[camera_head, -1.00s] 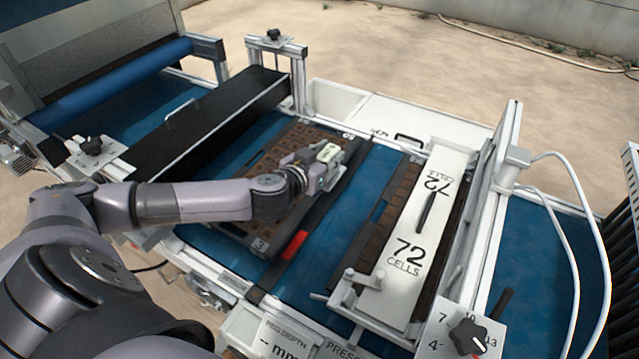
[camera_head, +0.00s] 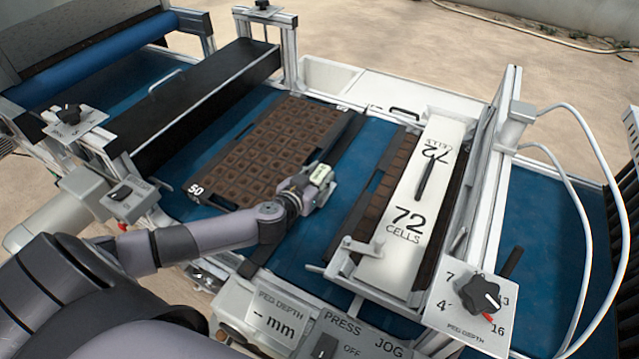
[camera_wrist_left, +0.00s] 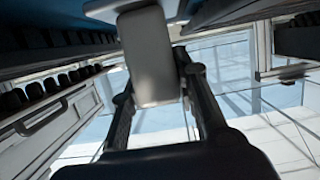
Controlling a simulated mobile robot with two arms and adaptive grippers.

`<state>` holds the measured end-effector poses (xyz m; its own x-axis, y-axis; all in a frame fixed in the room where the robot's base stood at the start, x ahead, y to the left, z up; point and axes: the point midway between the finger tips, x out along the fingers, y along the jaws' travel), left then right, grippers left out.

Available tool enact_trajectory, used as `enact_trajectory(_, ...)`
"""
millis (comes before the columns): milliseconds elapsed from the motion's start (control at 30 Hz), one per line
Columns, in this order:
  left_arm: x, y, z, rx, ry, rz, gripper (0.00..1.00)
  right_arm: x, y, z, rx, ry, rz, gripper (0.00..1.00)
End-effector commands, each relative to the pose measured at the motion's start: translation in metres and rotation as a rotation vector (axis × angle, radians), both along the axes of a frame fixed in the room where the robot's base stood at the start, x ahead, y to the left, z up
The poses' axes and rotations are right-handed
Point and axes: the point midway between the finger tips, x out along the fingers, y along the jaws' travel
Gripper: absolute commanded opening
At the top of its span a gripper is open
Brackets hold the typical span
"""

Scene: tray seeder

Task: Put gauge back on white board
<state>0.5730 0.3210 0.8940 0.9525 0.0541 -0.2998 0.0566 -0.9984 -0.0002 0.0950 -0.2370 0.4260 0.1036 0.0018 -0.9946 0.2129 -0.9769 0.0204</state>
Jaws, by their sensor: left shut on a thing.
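My left gripper (camera_head: 312,196) is over the blue belt, just past the right end of the dark cell tray. It is shut on a plain grey-white block (camera_wrist_left: 150,60), which shows between the dark fingers in the left wrist view. I take this block to be the gauge, but no markings on it can be read. In the head view the block cannot be told apart from the gripper. A white board marked 72 CELLS (camera_head: 392,262) with a black handle lies to the right of the gripper, apart from it. My right gripper is not in view.
The brown-celled tray (camera_head: 203,192) marked 50 lies on the blue belt (camera_head: 362,172). Bare belt separates it from the 72 CELLS frame. An upright metal frame (camera_head: 497,150) stands right of the board. A dial (camera_head: 480,295) and press panel (camera_head: 345,325) line the near edge.

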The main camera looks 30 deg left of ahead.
Motion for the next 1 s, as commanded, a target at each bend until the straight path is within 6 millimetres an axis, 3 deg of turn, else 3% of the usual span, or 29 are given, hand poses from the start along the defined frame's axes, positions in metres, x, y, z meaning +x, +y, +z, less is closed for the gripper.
enact_trajectory(100, 0.000, -0.001, -0.022, -0.003, 0.002, 0.002, 0.00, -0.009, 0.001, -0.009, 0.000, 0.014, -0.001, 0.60)
enact_trajectory(500, 0.000, 0.000, -0.026, -0.001, 0.000, 0.000, 0.00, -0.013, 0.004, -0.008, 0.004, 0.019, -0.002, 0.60)
enact_trajectory(533, 0.000, 0.000, -0.026, -0.002, 0.001, 0.001, 0.30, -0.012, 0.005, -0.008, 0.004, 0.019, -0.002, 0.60)
enact_trajectory(800, 0.000, 0.000, -0.026, -0.001, 0.001, 0.000, 0.48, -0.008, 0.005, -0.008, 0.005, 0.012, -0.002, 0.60)
enact_trajectory(1000, 0.000, 0.000, -0.026, -0.001, 0.000, 0.000, 0.48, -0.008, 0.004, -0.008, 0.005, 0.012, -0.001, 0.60)
